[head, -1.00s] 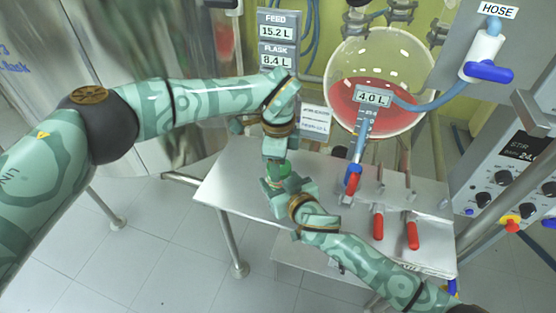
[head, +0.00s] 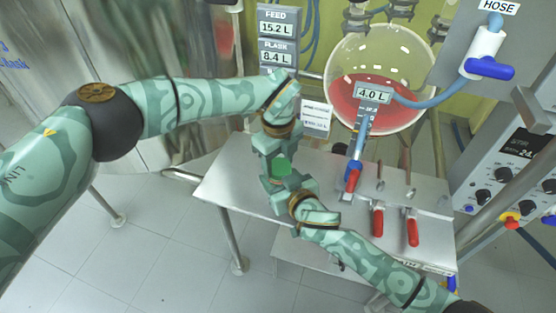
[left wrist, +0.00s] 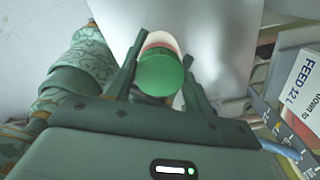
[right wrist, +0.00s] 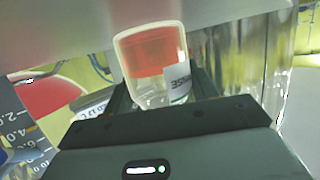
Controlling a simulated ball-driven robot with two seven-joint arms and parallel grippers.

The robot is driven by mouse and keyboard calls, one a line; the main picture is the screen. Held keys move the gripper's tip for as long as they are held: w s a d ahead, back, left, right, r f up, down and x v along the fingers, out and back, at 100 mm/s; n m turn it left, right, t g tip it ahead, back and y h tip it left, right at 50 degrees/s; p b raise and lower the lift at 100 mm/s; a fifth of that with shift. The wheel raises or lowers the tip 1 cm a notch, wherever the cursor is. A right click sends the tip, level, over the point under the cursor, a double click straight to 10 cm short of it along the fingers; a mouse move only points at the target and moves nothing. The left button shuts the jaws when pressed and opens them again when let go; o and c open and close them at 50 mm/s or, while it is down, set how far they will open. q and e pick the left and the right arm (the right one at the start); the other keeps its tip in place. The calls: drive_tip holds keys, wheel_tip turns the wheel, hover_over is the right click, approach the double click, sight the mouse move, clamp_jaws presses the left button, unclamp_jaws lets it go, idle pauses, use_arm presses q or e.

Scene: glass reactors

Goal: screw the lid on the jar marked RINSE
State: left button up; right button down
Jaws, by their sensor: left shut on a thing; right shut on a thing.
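The green lid (head: 281,166) shows between my two grippers in the head view, and as a green disc (left wrist: 161,75) in the left wrist view. My left gripper (head: 277,163) is shut on it from above. The clear jar (right wrist: 152,62) has red contents and a label partly reading "NSE". My right gripper (head: 289,185) is shut around this jar. The lid is over the jar, in line with it. I cannot tell how tightly it sits, because the fingers hide the rim.
The steel table (head: 235,185) lies under the grippers. A round glass flask (head: 385,70) with red liquid stands behind. A white card (head: 317,117) stands close to my left gripper.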

use_arm(q)
drive_tip(key=m, duration=0.6)
drive_tip(key=shift+w, duration=0.1)
drive_tip(key=m, duration=0.9)
drive_tip(key=shift+d, duration=0.1)
drive_tip(key=o, duration=0.9)
drive_tip(key=shift+o, duration=0.2)
drive_tip(key=shift+r, duration=2.25)
